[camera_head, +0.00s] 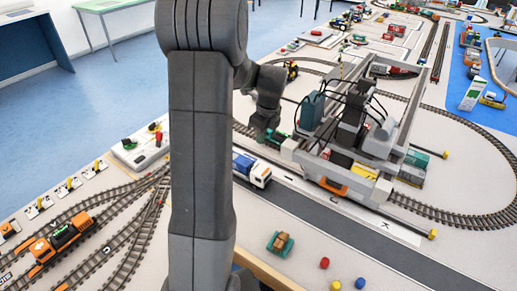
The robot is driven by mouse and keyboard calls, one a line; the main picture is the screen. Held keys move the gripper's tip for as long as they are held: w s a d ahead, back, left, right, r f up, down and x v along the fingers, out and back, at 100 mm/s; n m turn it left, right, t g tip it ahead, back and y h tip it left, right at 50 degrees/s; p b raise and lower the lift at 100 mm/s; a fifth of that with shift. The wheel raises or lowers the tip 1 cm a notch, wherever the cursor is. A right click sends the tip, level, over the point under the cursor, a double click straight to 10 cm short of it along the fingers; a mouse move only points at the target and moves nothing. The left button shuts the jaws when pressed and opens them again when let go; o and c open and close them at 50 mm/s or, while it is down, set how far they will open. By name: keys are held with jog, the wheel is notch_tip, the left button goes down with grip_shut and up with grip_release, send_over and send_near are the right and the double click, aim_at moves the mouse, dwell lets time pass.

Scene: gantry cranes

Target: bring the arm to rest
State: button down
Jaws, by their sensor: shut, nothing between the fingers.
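My arm stands upright in the foreground and bends at the top, with its wrist reaching behind it to the right. My gripper (270,132), at the end of the wrist, is small and dark beside the left end of the grey gantry crane (345,125). It is shut and seems to hold nothing, but its fingers are hard to make out. I cannot tell whether it touches the crane. My upright arm link hides part of the layout behind it.
A blue and white truck (252,170) stands on the grey road (335,232) close below my wrist. Red, yellow and blue pegs and a small green-brown block (280,244) lie in front. An orange locomotive (62,238) is on the left tracks. Blue floor (90,110) is open at upper left.

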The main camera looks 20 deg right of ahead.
aim_at(256, 165)
notch_tip(256, 165, up, 2)
jog(key=shift+s+d+r, duration=0.1)
jog(key=shift+s+d, duration=0.05)
dwell(0.3)
jog(key=f, duration=0.4)
jog(key=w+a+f, duration=0.1)
jog(key=f, duration=0.4)
jog(key=w+f+p, duration=0.1)
jog(key=f, duration=0.3)
jog(key=shift+a+f, duration=0.15)
jog(key=shift+f, duration=0.3)
jog(key=shift+r, duration=0.1)
